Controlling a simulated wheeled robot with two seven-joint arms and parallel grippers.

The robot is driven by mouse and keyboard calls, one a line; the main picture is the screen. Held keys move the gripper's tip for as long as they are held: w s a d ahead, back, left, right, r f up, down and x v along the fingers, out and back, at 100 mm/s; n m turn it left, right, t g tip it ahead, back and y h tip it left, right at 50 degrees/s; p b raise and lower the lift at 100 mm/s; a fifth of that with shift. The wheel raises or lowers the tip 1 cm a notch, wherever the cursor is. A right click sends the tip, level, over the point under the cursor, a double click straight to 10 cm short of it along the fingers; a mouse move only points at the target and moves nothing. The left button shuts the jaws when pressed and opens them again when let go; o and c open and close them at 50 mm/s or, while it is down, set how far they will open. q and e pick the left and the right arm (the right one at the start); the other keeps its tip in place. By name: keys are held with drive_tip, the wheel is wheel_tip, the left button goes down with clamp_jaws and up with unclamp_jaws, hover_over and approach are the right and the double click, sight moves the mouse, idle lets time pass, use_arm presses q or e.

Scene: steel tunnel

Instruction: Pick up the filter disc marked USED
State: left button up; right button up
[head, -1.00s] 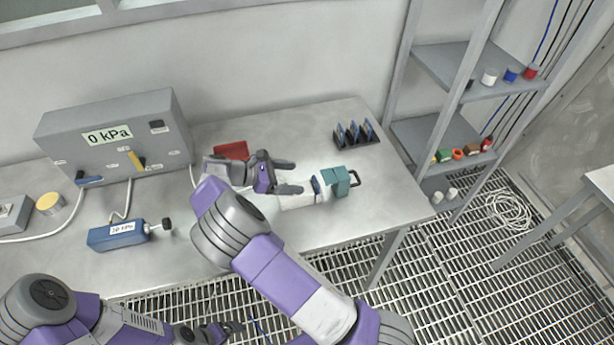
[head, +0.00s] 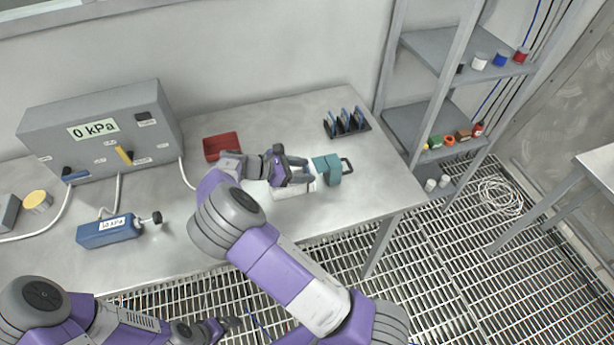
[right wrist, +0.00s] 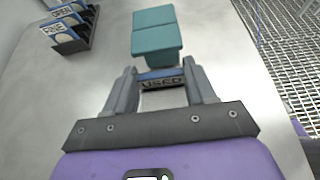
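The filter disc (right wrist: 162,79) with a blue edge and the label USED shows in the right wrist view, in front of the teal block (right wrist: 156,35). My right gripper (right wrist: 160,76) has one finger at each side of the disc. The disc spans the gap between the fingers, but I cannot tell whether they press on it. In the head view my right gripper (head: 299,170) is over a white piece (head: 293,190) beside the teal block (head: 327,169) and hides the disc. My left gripper (head: 220,328) is low in front of the bench, small and partly hidden.
A black rack (head: 347,127) holds blue-edged discs; the right wrist view shows labels on its discs (right wrist: 64,30). A red tray (head: 222,146), a gauge box (head: 100,130) and a blue pump (head: 108,232) are on the bench (head: 270,105). Shelves (head: 425,130) stand right.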

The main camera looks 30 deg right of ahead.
drive_tip(key=c, duration=0.5)
drive_tip(key=shift+r, duration=0.1)
